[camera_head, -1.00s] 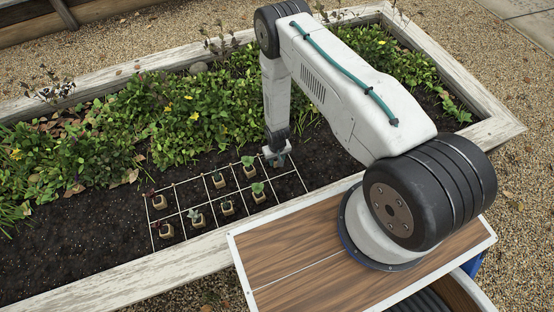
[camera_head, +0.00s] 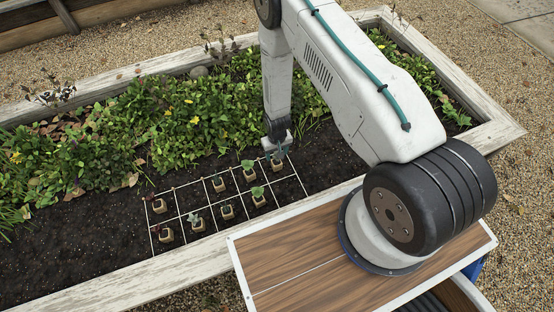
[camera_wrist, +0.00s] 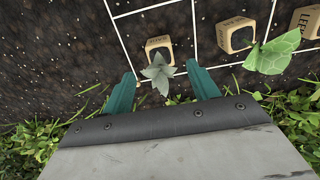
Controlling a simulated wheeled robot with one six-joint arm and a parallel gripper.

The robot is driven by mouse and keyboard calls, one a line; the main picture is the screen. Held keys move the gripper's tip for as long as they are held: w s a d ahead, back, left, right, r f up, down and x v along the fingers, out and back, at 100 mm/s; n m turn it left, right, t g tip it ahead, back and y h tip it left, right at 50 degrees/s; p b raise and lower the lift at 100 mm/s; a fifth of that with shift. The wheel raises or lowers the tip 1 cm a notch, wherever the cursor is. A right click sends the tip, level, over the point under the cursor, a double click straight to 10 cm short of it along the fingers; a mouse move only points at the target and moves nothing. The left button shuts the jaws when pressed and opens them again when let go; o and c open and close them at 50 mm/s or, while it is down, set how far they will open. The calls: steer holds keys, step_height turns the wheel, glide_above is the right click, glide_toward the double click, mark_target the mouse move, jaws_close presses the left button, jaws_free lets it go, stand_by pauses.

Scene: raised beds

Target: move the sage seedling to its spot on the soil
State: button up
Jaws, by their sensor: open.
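The sage seedling, with pale grey-green pointed leaves (camera_wrist: 158,73), stands in a small tan pot (camera_wrist: 158,47) inside a white-lined grid cell in the wrist view. Its pot also shows at the back right of the grid in the head view (camera_head: 277,164). My gripper (camera_wrist: 162,90) is open, its two teal fingers apart on either side of the leaves and not touching the pot. In the head view my gripper (camera_head: 277,151) is just above the pot. The pot looks upright on the soil.
A pot with a broad light-green leaf (camera_wrist: 274,52) stands in the neighbouring cell, with another pot (camera_wrist: 306,22) beyond. Several potted seedlings fill other cells of the grid (camera_head: 182,214). Dense plants (camera_head: 150,130) grow behind it. A white wooden edge (camera_head: 150,272) runs in front.

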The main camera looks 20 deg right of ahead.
steer(key=shift+r, duration=1.6)
step_height(320, 180, up, 38)
steer(key=f, duration=0.1)
glide_above(277, 162)
steer(key=w+d, duration=0.1)
steer(key=s+d+r+t, duration=0.1)
steer(key=s+r, duration=0.5)
steer(key=r, duration=0.3)
steer(key=s+r, duration=0.6)
steer(key=r, duration=0.2)
steer(key=s+r, duration=0.3)
steer(key=s, duration=0.5)
steer(key=s+d+r, duration=0.1)
steer(key=s+r, duration=0.3)
steer(key=s, duration=0.5)
